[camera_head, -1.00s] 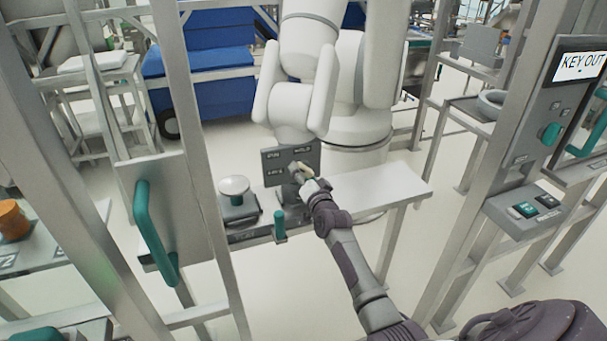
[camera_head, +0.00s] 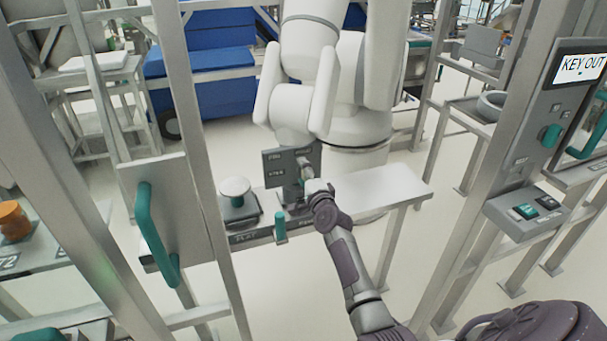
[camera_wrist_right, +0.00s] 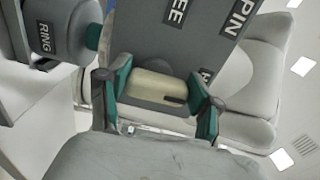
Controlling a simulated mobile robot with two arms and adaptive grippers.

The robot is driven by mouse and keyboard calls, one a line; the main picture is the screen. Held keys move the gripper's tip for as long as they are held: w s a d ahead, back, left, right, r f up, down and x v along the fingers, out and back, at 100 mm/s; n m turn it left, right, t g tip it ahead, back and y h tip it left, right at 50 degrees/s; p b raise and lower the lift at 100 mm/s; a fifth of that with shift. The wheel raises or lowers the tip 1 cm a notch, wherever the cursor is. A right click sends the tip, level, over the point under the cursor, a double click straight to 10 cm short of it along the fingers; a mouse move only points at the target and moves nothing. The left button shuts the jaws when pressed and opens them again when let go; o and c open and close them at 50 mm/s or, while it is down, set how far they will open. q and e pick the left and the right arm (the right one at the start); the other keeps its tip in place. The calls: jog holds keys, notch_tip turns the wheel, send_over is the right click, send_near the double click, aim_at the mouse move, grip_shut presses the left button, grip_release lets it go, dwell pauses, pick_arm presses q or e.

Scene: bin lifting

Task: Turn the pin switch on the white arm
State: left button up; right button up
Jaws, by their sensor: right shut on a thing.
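The white arm (camera_head: 296,100) stands behind a small white bench. At its lower end is a dark grey switch panel (camera_head: 281,168) with small labels. In the right wrist view a cream switch knob (camera_wrist_right: 155,87) with a dark mark sits on a grey plate lettered PIN and FREE. My right gripper (camera_head: 306,178) is at the right side of the panel. In the wrist view its two teal-padded fingers (camera_wrist_right: 160,95) are on either side of the knob, shut on it. In the head view the gripper mostly hides the knob. My left gripper is in neither view.
A bench (camera_head: 385,184) carries a round white-topped button (camera_head: 235,187) and a short teal peg (camera_head: 280,226). Metal posts and a plate with a teal handle (camera_head: 150,232) stand at left. A post with a KEY OUT display (camera_head: 580,67) stands at right.

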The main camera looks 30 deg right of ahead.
jog(key=shift+m, duration=0.3)
jog(key=o, duration=1.1)
jog(key=shift+o, duration=0.2)
jog(key=shift+s, duration=0.15)
jog(key=v, duration=1.1)
jog(key=shift+s+a, duration=0.2)
jog(key=shift+s, duration=0.2)
